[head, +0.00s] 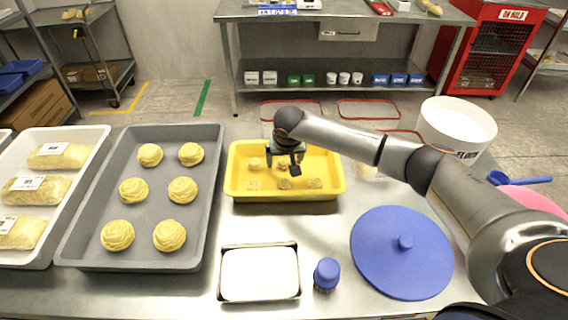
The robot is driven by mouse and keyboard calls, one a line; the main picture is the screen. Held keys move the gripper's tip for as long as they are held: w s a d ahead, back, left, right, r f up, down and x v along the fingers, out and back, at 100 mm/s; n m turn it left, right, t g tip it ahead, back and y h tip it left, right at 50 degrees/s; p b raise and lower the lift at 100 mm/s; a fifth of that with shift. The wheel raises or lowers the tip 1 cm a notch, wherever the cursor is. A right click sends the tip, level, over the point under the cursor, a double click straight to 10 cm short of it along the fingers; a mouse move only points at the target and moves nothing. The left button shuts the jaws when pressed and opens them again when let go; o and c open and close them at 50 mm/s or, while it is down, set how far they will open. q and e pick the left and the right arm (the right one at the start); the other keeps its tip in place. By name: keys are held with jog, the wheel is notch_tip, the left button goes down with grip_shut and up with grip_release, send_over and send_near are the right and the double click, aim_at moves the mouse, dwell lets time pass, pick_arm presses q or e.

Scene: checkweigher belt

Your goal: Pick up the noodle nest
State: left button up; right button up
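Several round, yellow, coiled noodle nests (182,190) sit in two columns in the grey tray (142,258) at the left. Smaller pale yellow pieces (315,183) lie in the yellow tray (285,195) at the centre; they are too small to tell whether they are nests too. My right gripper (288,165) points down over the middle of the yellow tray, near these pieces, and hides part of the tray. Its fingers are too small and dark to show whether they are open or hold anything. My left gripper is not in view.
A white tray (88,140) with labelled packs stands at far left. A white flour bucket (455,128) stands at right, behind my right arm.

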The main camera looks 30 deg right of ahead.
jog(key=c, duration=1.3)
jog(key=shift+r, duration=0.1)
jog(key=shift+r, duration=0.5)
jog(key=s+a+r, duration=0.1)
jog(key=s+r, duration=0.3)
jog(key=s+a+r, duration=0.2)
jog(key=s+r, duration=0.2)
jog(key=s, duration=0.1)
jog(key=s+a+r, duration=0.1)
jog(key=s+r, duration=0.2)
jog(key=s, duration=0.1)
jog(key=shift+s+a+r, duration=0.15)
jog(key=shift+s+r, duration=0.05)
jog(key=shift+r, duration=0.2)
